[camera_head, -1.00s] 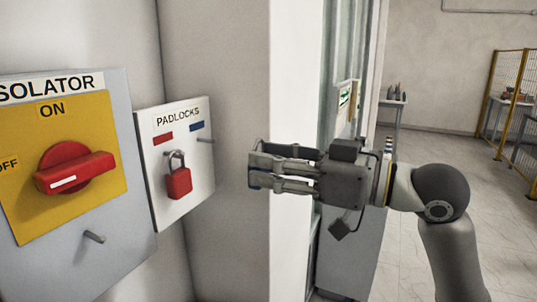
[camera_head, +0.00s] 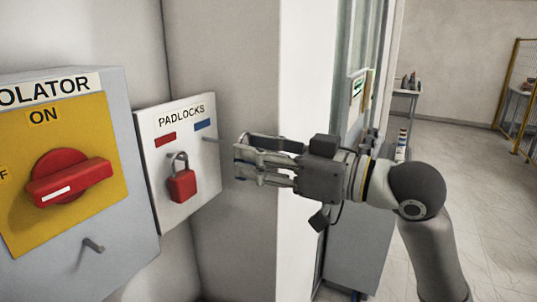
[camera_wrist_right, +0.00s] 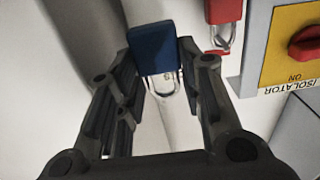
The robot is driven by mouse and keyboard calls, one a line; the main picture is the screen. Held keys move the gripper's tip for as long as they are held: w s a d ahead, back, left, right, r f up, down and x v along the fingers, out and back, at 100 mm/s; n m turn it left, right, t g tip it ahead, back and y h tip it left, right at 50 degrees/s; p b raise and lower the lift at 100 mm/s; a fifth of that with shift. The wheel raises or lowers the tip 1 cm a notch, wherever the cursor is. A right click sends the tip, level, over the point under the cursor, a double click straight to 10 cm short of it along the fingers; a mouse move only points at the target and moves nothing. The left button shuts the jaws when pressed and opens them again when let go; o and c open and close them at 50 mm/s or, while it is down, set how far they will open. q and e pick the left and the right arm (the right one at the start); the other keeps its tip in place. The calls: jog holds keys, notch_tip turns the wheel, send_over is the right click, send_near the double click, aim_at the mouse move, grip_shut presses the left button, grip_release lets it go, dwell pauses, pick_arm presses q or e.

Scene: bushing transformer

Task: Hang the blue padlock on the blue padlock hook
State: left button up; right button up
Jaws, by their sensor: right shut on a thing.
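My right gripper (camera_head: 238,160) is shut and level, its fingertips pointing left, just right of the padlock board. In the wrist view, which is upside down, the blue padlock (camera_wrist_right: 154,48) sits between the fingertips of the gripper (camera_wrist_right: 165,60), its shackle (camera_wrist_right: 160,84) showing. The blue padlock hook (camera_head: 211,139) is a bare grey peg below a blue label (camera_head: 202,124). It is a short way left of the fingertips, slightly higher in the picture. My left gripper is not in view.
A red padlock (camera_head: 181,185) hangs under a red label (camera_head: 165,139) on the white padlock board (camera_head: 195,212). The isolator box (camera_head: 120,225) with its red handle (camera_head: 70,178) stands left of the board. A wall corner (camera_head: 262,235) is behind the gripper.

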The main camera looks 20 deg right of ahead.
jog(key=shift+x, duration=1.3)
jog(key=shift+w+a+f+p, duration=0.2)
jog(key=shift+w+a+f, duration=0.1)
jog(key=shift+w+a, duration=0.35)
jog(key=shift+w+a+f+p, duration=0.15)
jog(key=shift+w+a+f, duration=0.25)
jog(key=shift+w, duration=0.3)
jog(key=o, duration=1.1)
jog(key=shift+o, duration=0.2)
